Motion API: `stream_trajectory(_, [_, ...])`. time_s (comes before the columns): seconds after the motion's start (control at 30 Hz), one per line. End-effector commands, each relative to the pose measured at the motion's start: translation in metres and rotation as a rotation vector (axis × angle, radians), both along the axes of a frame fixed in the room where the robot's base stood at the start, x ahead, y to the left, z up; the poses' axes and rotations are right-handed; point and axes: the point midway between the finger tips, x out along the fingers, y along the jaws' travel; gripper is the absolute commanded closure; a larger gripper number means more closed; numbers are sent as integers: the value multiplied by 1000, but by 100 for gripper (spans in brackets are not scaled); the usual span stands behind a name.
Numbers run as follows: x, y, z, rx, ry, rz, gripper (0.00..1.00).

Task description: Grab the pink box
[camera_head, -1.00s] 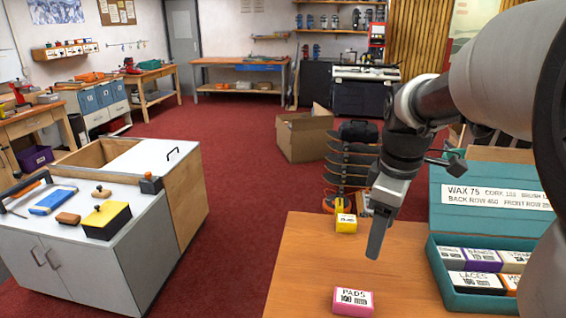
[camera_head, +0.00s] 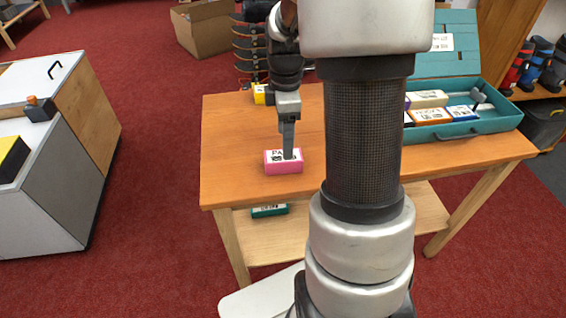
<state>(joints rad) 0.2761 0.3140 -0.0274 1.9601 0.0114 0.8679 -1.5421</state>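The pink box (camera_head: 284,168), with a white label on top, sits on the wooden table (camera_head: 235,150) near its front left part. My gripper (camera_head: 288,154) points down over the box, and its finger tip overlaps the box's label in the picture. I see the fingers from the side as one narrow piece, so their spacing is hidden. I cannot tell whether the tip touches the box. The box rests on the tabletop.
A yellow box (camera_head: 259,95) stands at the table's back left. A teal case (camera_head: 465,127) with several small boxes is on the right. A green box (camera_head: 269,210) lies on the lower shelf. A grey cabinet (camera_head: 55,185) stands left across red carpet.

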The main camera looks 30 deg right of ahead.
Motion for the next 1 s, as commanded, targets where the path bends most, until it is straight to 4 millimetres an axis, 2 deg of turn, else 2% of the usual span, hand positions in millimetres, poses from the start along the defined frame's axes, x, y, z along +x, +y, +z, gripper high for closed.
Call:
stream_trajectory(0.17, [0,2,-13,1,2,1,36])
stream_trajectory(0.43, [0,5,-51,0,2,0,36])
stream_trajectory(0.73, [1,5,-56,0,0,0,36])
stream_trajectory(0.77, [1,5,-56,0,0,0,38])
stream_trajectory(1.0, [1,5,-55,0,0,-1,78])
